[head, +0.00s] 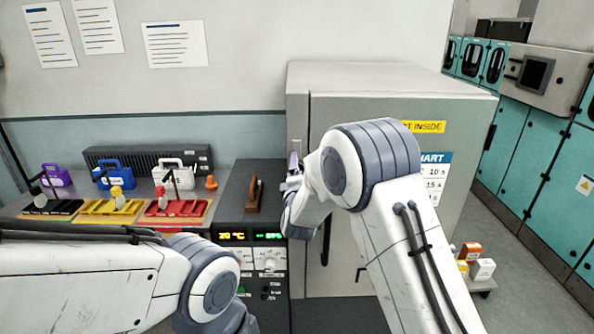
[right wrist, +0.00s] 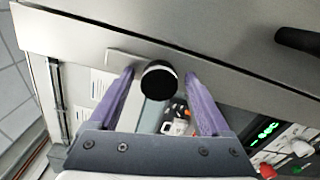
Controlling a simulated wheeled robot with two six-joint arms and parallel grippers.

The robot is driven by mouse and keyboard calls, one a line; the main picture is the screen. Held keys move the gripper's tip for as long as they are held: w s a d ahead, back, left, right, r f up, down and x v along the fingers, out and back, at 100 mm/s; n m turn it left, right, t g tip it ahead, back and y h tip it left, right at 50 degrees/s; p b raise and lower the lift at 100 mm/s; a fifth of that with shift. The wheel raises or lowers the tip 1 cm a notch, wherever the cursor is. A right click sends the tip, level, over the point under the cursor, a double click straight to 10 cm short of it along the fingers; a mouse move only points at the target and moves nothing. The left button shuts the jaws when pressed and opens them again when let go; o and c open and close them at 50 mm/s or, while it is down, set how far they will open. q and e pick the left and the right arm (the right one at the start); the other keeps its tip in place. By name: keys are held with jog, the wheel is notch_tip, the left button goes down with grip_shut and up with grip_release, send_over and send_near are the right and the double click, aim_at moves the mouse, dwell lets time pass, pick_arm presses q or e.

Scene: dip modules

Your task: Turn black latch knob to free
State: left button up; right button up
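The black latch knob (right wrist: 158,80) shows in the right wrist view, a round black knob with a pale rim on the grey cabinet front. My right gripper (right wrist: 158,76) is open, with one purple finger on each side of the knob and gaps visible to both. I cannot tell how deep the fingers reach around it. In the head view my right gripper (head: 293,170) is at the left edge of the grey cabinet (head: 400,90), and my arm hides the knob. My left arm comes in at the lower left; its gripper is outside the frame.
A control panel with lit displays (head: 252,237) and a brown handle (head: 254,195) stands left of the cabinet. Red (head: 177,208) and yellow (head: 110,208) trays with toggles are further left. A dark door handle (right wrist: 298,40) shows in the right wrist view. Small boxes (head: 482,268) are at right.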

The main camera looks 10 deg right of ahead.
jog(key=s+b, duration=0.4)
jog(key=s, duration=0.6)
jog(key=shift+s+a, duration=0.25)
jog(key=shift+a, duration=0.15)
